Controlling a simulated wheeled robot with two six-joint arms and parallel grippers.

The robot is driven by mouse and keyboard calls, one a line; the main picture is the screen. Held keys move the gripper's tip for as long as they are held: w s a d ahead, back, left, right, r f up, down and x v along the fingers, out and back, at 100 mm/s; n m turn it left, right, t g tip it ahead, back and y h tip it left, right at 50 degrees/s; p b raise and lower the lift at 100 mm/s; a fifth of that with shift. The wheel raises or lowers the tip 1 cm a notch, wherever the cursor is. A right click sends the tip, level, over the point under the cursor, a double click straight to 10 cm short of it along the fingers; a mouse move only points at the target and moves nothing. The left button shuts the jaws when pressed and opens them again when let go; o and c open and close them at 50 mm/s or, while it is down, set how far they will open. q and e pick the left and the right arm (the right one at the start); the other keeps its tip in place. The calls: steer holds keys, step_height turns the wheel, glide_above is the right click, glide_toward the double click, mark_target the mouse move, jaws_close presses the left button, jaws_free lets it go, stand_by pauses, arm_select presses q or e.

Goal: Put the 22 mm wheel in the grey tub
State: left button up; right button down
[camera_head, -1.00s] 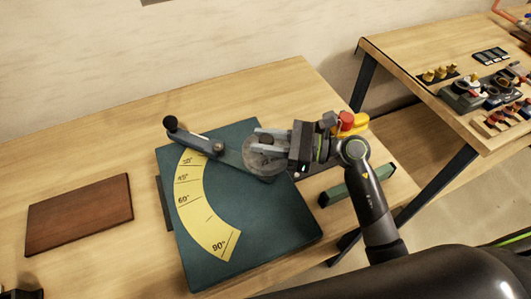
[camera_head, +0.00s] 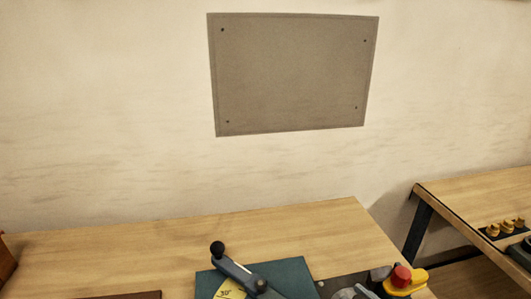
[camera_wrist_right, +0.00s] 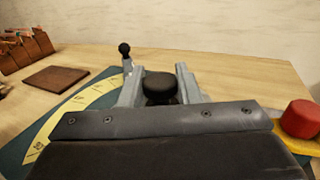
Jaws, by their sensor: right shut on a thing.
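My right gripper (camera_wrist_right: 160,85) is shut on a dark round-topped piece (camera_wrist_right: 159,86) between its two grey fingers, over the green bending plate. I cannot tell from its top whether this is the 22 mm wheel. In the head view only the upper edge of a grey disc (camera_head: 345,293) shows at the bottom, beside the bender's lever (camera_head: 238,271); the right gripper is not clearly seen there. No marking on the disc can be read. No grey tub shows in these frames. My left gripper is not in view.
The green bending plate (camera_head: 291,278) has a yellow angle scale (camera_wrist_right: 60,121). A yellow item with a red knob (camera_head: 401,276) stands close on the right. A brown board (camera_wrist_right: 56,79) and a wooden rack (camera_wrist_right: 25,50) are at left. A second bench (camera_head: 480,200) stands at right.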

steer(key=shift+s+d+r+m+t+h, duration=0.2)
steer(key=shift+s+d+m+t+h, duration=0.1)
steer(key=shift+s+d+h, duration=0.15)
steer(key=shift+s+d+r+m+t+h, duration=0.2)
steer(key=shift+s+d+m+h, duration=0.15)
steer(key=shift+d, duration=0.15)
